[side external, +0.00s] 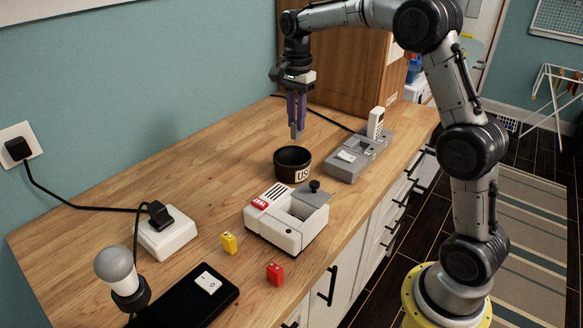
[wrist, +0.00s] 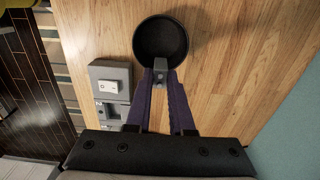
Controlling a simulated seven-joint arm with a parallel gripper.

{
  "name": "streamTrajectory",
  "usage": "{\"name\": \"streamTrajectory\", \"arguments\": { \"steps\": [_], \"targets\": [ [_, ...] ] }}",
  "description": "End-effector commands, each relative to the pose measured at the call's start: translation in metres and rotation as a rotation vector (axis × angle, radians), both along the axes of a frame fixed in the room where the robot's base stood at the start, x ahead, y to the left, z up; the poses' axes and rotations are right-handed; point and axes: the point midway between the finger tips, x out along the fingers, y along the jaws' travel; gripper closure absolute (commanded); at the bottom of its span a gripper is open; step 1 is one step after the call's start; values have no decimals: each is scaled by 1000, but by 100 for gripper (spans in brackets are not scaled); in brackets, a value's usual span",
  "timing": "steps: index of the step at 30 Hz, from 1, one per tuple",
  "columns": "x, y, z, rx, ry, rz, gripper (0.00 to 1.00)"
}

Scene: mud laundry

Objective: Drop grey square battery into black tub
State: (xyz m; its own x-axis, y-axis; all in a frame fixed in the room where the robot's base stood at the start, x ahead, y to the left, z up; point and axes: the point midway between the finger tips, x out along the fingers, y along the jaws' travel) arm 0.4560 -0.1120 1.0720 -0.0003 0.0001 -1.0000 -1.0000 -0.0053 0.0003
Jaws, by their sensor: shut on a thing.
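My gripper (side external: 296,121) points down above the black tub (side external: 278,164), with its purple fingers shut on a small grey square battery (side external: 297,131). In the wrist view, the battery (wrist: 160,68) sits between the fingertips and overlaps the near rim of the tub (wrist: 140,40). In the side view, the battery hangs above the tub, clear of its rim. The tub is round, upright on the wooden counter, and has a white label reading "US...". The part of its inside that I can see looks dark and empty.
A grey device with a switch and white handset (side external: 352,155) stands right of the tub. A white box with a lidded compartment (side external: 285,228) stands in front. Yellow (side external: 229,243) and red (side external: 275,273) batteries lie nearer. A wooden cabinet (side external: 345,60) stands behind.

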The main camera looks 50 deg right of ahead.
Motion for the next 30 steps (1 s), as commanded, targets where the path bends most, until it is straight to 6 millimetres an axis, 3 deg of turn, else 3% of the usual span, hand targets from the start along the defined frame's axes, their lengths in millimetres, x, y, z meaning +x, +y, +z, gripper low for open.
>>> {"name": "streamTrajectory", "arguments": {
  "steps": [16, 29, 30],
  "targets": [
    [-1, -1, -51, 0, 1, -3, 100],
    [-1, -1, -58, 0, -1, -3, 100],
    [-1, -1, -58, 0, -1, -3, 72]
  ]
}}
